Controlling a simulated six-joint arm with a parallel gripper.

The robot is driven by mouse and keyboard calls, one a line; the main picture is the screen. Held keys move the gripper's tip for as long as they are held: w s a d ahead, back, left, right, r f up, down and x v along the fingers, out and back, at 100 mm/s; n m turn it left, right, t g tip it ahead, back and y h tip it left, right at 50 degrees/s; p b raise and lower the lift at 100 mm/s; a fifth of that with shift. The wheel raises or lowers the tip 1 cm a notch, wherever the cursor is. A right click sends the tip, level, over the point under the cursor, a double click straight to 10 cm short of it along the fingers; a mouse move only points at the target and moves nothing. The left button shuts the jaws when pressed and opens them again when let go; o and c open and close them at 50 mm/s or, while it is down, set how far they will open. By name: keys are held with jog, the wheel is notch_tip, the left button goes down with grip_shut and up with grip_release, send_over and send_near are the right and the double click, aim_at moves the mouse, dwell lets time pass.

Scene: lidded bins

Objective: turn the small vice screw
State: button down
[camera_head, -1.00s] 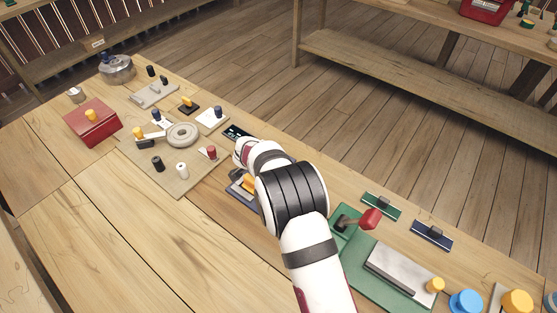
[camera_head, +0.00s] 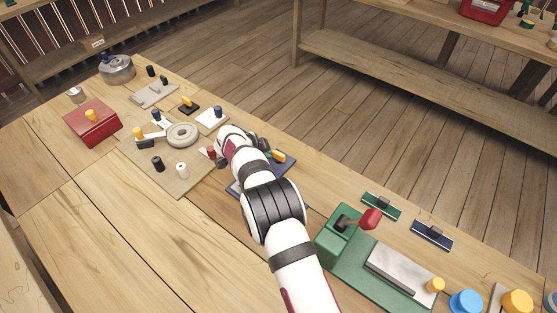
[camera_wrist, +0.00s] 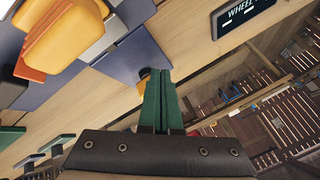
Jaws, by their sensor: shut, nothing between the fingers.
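In the head view a small blue fixture (camera_head: 284,166) with a yellow-orange handle (camera_head: 278,156) sits beside my wrist, partly covered by my arm. In the wrist view its yellow-orange handle (camera_wrist: 62,36) shows large at upper left over blue and grey parts (camera_wrist: 135,58). I cannot tell for certain that this is the small vice. My gripper (camera_head: 262,145) is mostly hidden in the head view. In the wrist view its green fingers (camera_wrist: 159,75) are shut together and empty, to the right of and apart from the large handle. Their tips are close to a dark-blue part; contact is unclear.
A black display (camera_wrist: 240,14) lies at upper right in the wrist view. A beige board (camera_head: 185,183) with pegs and a ring stands left of my gripper. A green fixture (camera_head: 330,240) with a red-handled lever (camera_head: 370,218) is at right. The front left table is clear.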

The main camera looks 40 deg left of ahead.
jog(key=shift+w+a, duration=0.4)
jog(key=shift+a, duration=0.05)
jog(key=shift+w+a, duration=0.15)
dwell(1.3)
dwell(0.8)
